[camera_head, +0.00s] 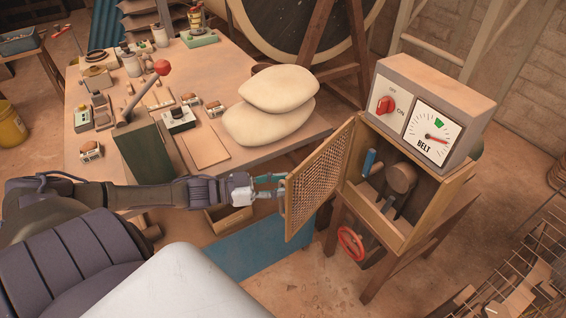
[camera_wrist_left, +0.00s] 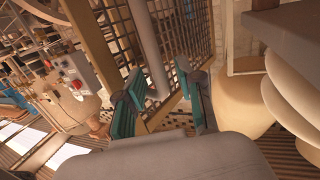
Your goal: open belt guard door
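The belt guard door (camera_head: 320,179) is a mesh panel in a wooden frame. It stands swung out from the left side of the belt box (camera_head: 407,195), whose inside is exposed. My left gripper (camera_head: 284,186) is at the door's free outer edge. In the left wrist view, the teal fingers of my left gripper (camera_wrist_left: 172,92) are spread apart, with part of the door's frame and a grey bar (camera_wrist_left: 147,45) between or just beyond them. I see no clear grip on either. The mesh (camera_wrist_left: 188,30) shows behind. My right gripper is not in view.
The box carries a panel with a red switch (camera_head: 385,105) and a BELT dial (camera_head: 436,134). A red handwheel (camera_head: 351,243) sits below. The work table (camera_head: 225,70) holds pale sacks (camera_head: 270,115) and a red-knobbed lever (camera_head: 162,68), close behind my left arm.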

